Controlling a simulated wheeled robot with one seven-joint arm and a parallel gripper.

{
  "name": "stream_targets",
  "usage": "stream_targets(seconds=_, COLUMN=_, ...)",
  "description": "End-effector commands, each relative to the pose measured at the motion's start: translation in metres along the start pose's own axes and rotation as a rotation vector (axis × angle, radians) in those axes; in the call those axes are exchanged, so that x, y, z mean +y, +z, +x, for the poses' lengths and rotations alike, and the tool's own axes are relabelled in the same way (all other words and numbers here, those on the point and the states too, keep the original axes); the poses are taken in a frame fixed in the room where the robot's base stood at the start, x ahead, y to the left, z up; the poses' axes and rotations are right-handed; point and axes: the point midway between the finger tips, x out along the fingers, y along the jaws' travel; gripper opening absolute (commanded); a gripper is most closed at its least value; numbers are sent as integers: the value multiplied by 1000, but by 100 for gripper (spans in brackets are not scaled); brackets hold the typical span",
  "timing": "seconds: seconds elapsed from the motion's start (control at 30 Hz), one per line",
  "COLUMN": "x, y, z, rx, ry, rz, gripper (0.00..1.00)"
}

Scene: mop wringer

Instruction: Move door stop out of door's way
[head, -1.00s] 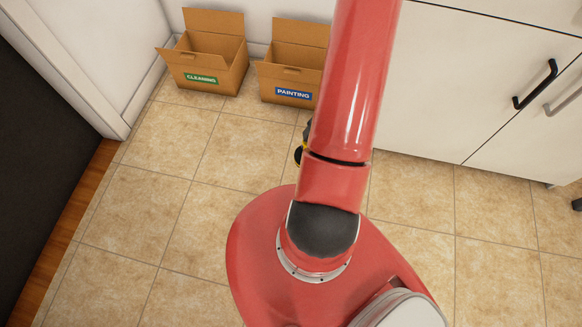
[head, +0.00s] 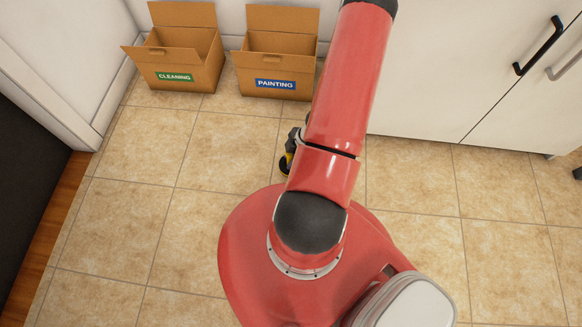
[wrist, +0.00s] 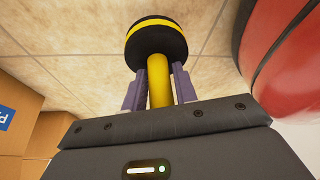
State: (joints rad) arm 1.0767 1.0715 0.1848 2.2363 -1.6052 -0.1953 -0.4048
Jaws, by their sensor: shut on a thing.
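The door stop (wrist: 157,42) has a round black end with a yellow band and a yellow stem. My gripper (wrist: 158,88) is shut on its stem, with a purple finger on each side. In the head view the door stop (head: 285,164) shows only partly, left of my arm and over the tiles. My gripper is mostly hidden there behind my arm. A dark panel (head: 25,170), possibly the door, stands at the left edge beside a white frame (head: 75,125).
Two open cardboard boxes stand against the back wall: one labelled CLEANING (head: 180,60) and one labelled PAINTING (head: 275,60). White cabinets (head: 450,80) with handles are at the right. Tiled floor (head: 130,220) is clear between the boxes and the wooden strip (head: 45,225).

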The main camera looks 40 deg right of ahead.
Motion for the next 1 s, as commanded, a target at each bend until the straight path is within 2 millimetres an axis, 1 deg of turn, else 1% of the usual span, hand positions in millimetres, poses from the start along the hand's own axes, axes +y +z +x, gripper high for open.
stream_targets(seconds=0.17, x=0, y=4, z=10, rx=1, ry=1, rz=0, gripper=0)
stream_targets(seconds=0.3, x=0, y=12, z=29, rx=1, ry=-1, rz=1, gripper=0)
stream_targets(seconds=0.4, x=0, y=17, z=41, rx=1, ry=0, rz=1, gripper=0)
stream_targets(seconds=0.47, x=0, y=18, z=43, rx=1, ry=1, rz=1, gripper=0)
stream_targets(seconds=0.7, x=0, y=17, z=41, rx=0, ry=1, rz=-1, gripper=0)
stream_targets(seconds=0.83, x=0, y=18, z=45, rx=0, ry=0, rz=-1, gripper=0)
stream_targets(seconds=0.87, x=0, y=18, z=44, rx=-1, ry=0, rz=-1, gripper=32)
stream_targets(seconds=1.0, x=0, y=18, z=44, rx=-1, ry=-1, rz=0, gripper=51)
